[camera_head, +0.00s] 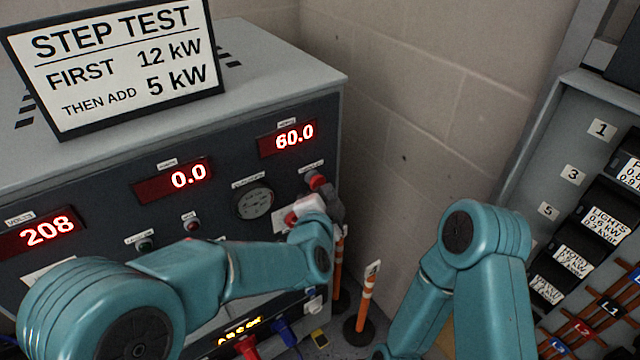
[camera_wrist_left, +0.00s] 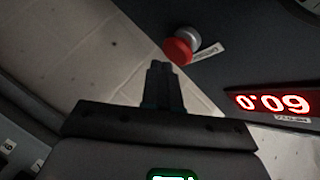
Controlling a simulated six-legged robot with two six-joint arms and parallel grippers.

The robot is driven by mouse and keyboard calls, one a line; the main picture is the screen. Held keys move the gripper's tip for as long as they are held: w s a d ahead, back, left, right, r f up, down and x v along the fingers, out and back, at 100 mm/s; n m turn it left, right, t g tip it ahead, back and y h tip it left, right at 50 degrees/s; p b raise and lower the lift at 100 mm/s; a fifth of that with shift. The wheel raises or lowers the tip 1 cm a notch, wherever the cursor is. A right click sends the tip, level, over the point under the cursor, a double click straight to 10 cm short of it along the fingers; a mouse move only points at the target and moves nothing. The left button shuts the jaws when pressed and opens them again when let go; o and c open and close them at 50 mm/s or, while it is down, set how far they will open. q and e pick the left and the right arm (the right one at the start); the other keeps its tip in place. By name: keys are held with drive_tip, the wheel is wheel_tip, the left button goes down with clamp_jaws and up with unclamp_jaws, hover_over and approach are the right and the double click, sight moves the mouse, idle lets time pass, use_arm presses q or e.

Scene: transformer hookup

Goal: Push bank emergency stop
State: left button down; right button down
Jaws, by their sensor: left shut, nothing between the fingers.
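The red emergency stop button (camera_head: 316,180) sits on a grey collar at the right end of the load bank's dark front panel, under the 60.0 display. In the left wrist view the same red button (camera_wrist_left: 178,51) is just beyond the fingertips, slightly right of them. My left gripper (camera_head: 334,203) is in front of the panel, just below and right of the button, partly hidden by its own arm. In the left wrist view its fingers (camera_wrist_left: 160,68) are shut together and empty. Whether they touch the button I cannot tell. My right gripper is out of view.
The load bank (camera_head: 280,72) carries a step test sign (camera_head: 120,60) on top. Its displays (camera_head: 172,180) are lit. Orange-and-white posts (camera_head: 366,298) stand on the floor beside it. A grey breaker panel (camera_head: 575,125) is at the right. A block wall (camera_head: 420,90) is behind.

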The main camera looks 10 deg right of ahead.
use_arm(q)
drive_tip(key=shift+w+a, duration=0.15)
drive_tip(key=shift+w, duration=0.35)
idle(0.6)
drive_tip(key=shift+s+d, duration=0.3)
drive_tip(key=shift+s, duration=0.5)
